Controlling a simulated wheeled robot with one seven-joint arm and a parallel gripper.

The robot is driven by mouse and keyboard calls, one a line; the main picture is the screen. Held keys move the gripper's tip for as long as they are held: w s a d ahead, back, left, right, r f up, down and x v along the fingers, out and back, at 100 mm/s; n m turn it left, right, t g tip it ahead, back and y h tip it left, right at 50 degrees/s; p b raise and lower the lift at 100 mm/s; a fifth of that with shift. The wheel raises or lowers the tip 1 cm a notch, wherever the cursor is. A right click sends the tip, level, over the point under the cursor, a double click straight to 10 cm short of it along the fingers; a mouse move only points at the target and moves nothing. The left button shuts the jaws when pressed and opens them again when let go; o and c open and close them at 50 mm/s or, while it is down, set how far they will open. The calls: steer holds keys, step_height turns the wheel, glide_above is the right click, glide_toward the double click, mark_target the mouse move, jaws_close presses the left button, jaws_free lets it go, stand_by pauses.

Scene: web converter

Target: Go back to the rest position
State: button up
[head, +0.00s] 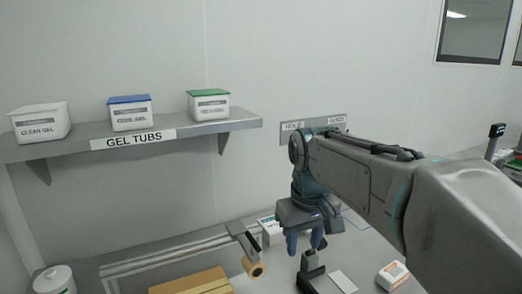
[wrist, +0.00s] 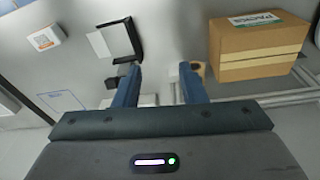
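My gripper (head: 304,242) is above the work table (head: 225,268), pointing down. In the wrist view, its two blue fingers (wrist: 158,82) stand apart, with a clear gap between them. Nothing is held in it. My arm reaches in from the right side of the head view. A white box (head: 269,228) is partly hidden behind the gripper in the head view. A black stand (head: 311,272) is below the gripper; it also shows in the wrist view (wrist: 119,40).
A white card (head: 343,281) and small white box (head: 392,276) lie right. The wall shelf (head: 235,124) holds clear (head: 40,122), blue-lidded (head: 130,114) and green-lidded (head: 209,106) tubs.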

steer(key=s+d+f+m, duration=0.2)
steer(key=s+d+f, duration=0.1)
steer(key=s+f, duration=0.2)
steer(key=s+d+f+m+t, duration=0.1)
steer(key=s+d+f, duration=0.2)
steer(key=s+f, duration=0.2)
steer(key=s, duration=0.3)
steer(key=shift+s+d+f+m+t, duration=0.15)
steer(key=shift+d+f+m+t, duration=0.15)
steer(key=shift+f+m, duration=0.1)
steer(key=shift+a, duration=0.1)
stand_by(1.0)
